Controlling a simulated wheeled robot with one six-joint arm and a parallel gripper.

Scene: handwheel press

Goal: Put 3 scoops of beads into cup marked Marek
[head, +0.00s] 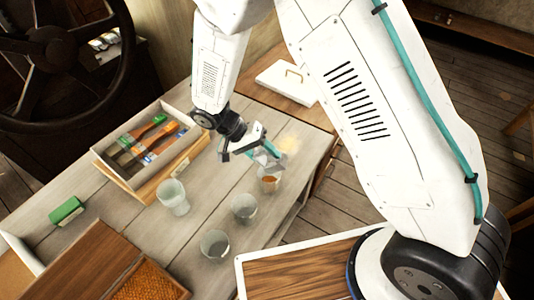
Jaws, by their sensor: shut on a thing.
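My gripper (258,146) is shut on a scoop (269,160), a small greyish tool with a teal part. The scoop is above a clear cup (270,183) at the right end of the row of cups. That cup has orange-brown contents low inside. Two more clear cups, one in the middle (244,209) and one nearer (214,246), look empty. I cannot read any name on the cups. A wooden box (150,284) at the bottom holds an orange-brown mass that looks like beads. I cannot tell whether the scoop holds beads.
A taller frosted cup (173,198) stands left of the row. Behind it is a tray (112,164) of brushes. A green block (66,211) lies at the left. A large handwheel (52,48) is top left.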

